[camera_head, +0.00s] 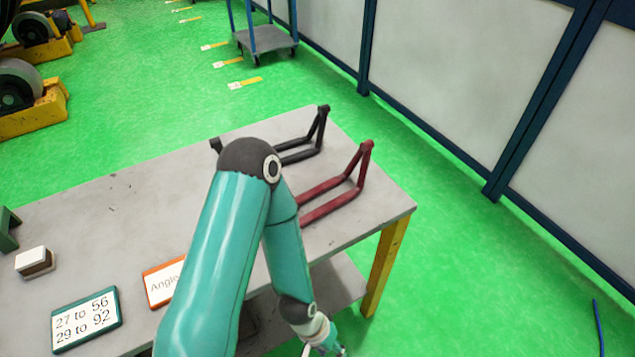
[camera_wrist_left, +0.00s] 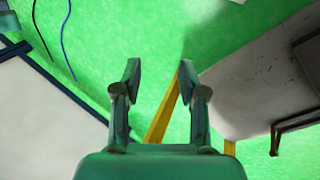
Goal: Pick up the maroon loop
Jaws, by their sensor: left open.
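The maroon loop (camera_head: 335,190) lies on the grey table near its right edge, with one end bent upward. My arm partly hides its left end. In the left wrist view a dark loop end (camera_wrist_left: 295,124) shows at the right; its colour is hard to tell. My left gripper (camera_wrist_left: 160,72) is open and empty, with green floor and a yellow table leg beyond its fingers. In the head view the left gripper (camera_head: 328,349) is at the bottom edge, off the table's front side and apart from the maroon loop. My right gripper is not seen.
A black loop (camera_head: 302,150) lies behind the maroon one. The table (camera_head: 130,200) also bears a number sign (camera_head: 86,319), an orange-framed sign (camera_head: 163,282) and a small white-topped block (camera_head: 35,262). A yellow leg (camera_head: 384,265) stands under the right corner.

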